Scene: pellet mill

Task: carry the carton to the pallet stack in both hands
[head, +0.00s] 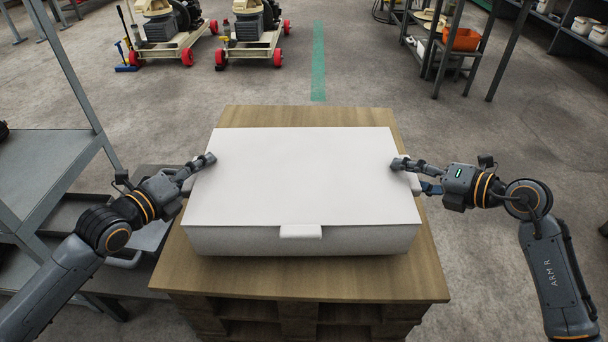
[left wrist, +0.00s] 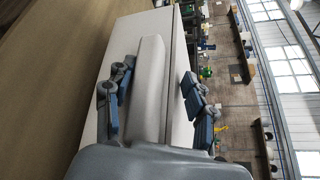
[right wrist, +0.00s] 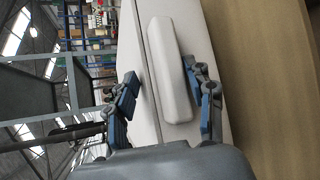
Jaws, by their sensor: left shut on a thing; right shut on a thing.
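The white carton (head: 302,180) lies flat with its lid closed, on or just over the wooden top (head: 300,285) of the pallet stack (head: 300,310). A white tab (head: 300,231) sticks out at its front. My left gripper (head: 200,168) is shut on the carton's left side handle, which shows between its fingers in the left wrist view (left wrist: 150,90). My right gripper (head: 411,173) is shut on the right side handle, which shows in the right wrist view (right wrist: 168,70). I cannot tell whether the carton's underside touches the wood.
A grey metal rack (head: 50,170) stands close on the left. Two wheeled machine carts (head: 250,45) stand at the back, and shelving with an orange bin (head: 462,39) at the back right. Open concrete floor with a green stripe (head: 318,60) lies beyond the stack.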

